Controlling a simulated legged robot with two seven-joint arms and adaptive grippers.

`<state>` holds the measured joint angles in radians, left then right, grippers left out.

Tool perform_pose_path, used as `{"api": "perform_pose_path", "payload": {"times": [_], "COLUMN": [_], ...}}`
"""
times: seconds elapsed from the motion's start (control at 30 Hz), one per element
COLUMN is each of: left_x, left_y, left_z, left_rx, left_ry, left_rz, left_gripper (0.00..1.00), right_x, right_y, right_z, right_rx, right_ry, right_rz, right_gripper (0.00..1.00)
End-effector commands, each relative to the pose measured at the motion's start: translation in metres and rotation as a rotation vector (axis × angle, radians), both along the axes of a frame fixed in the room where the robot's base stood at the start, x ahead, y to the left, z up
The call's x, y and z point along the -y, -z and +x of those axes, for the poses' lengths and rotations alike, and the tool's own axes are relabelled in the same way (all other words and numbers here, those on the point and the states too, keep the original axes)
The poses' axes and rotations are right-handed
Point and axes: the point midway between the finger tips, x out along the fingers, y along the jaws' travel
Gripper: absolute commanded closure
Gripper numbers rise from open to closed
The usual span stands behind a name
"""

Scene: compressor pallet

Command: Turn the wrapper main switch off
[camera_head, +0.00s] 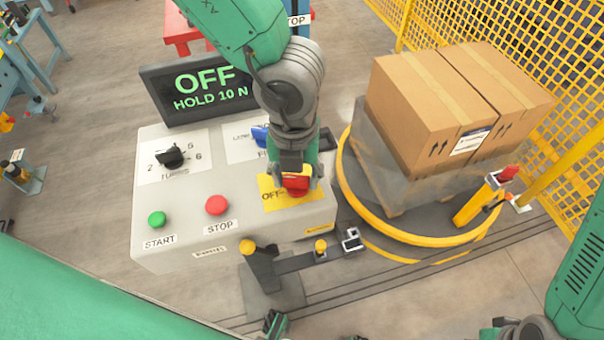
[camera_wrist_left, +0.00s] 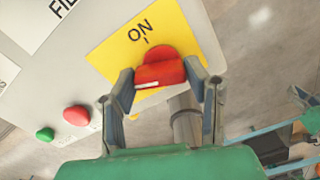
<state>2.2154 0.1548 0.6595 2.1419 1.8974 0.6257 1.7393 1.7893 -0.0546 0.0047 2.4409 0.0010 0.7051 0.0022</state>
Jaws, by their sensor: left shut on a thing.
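The main switch is a red knob (camera_head: 297,184) on a yellow plate (camera_head: 268,190) at the right of the grey control panel's top. In the left wrist view the red knob (camera_wrist_left: 160,72) sits below an ON label on the yellow plate (camera_wrist_left: 115,62). My left gripper (camera_head: 293,178) is over the switch, its two fingers (camera_wrist_left: 165,88) shut on opposite sides of the knob. The dark display (camera_head: 205,88) reads "OFF HOLD 10 N".
The panel also bears a black dial (camera_head: 172,156), a blue switch (camera_head: 260,135), a green START button (camera_head: 157,219) and a red STOP button (camera_head: 216,205). Right of it, wrapped cartons (camera_head: 440,105) stand on a yellow-rimmed turntable (camera_head: 380,222), with yellow mesh fencing behind.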

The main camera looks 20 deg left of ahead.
Motion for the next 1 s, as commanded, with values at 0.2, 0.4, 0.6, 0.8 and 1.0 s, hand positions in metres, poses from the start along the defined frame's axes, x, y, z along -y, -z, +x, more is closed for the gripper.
{"api": "perform_pose_path", "payload": {"times": [0.2,0.4,0.6,0.8,1.0], "left_x": [0.003,0.0029,0.003,0.003,0.003], "left_y": [0.0005,0.0002,0.0,-0.0002,-0.0003], "left_z": [0.0003,0.0003,0.0002,0.0002,0.0002], "left_rx": [0.002,0.002,0.001,0.001,0.002], "left_ry": [-0.17,-0.283,-0.349,-0.375,-0.378], "left_rz": [-0.008,-0.007,-0.009,-0.008,-0.009], "left_gripper": [0.87,0.87,0.87,0.87,0.87], "right_x": [0.0,0.0,0.0,0.0,0.0], "right_y": [0.0024,0.004,0.0049,0.0051,0.0051], "right_z": [-0.0001,-0.0001,0.0,0.0,0.0], "right_rx": [0.0,0.0,0.0,0.0,0.0], "right_ry": [0.0,0.0,0.0,0.0,0.0], "right_rz": [0.0,0.0,0.0,0.0,0.0], "right_gripper": [1.0,1.0,1.0,1.0,1.0]}}
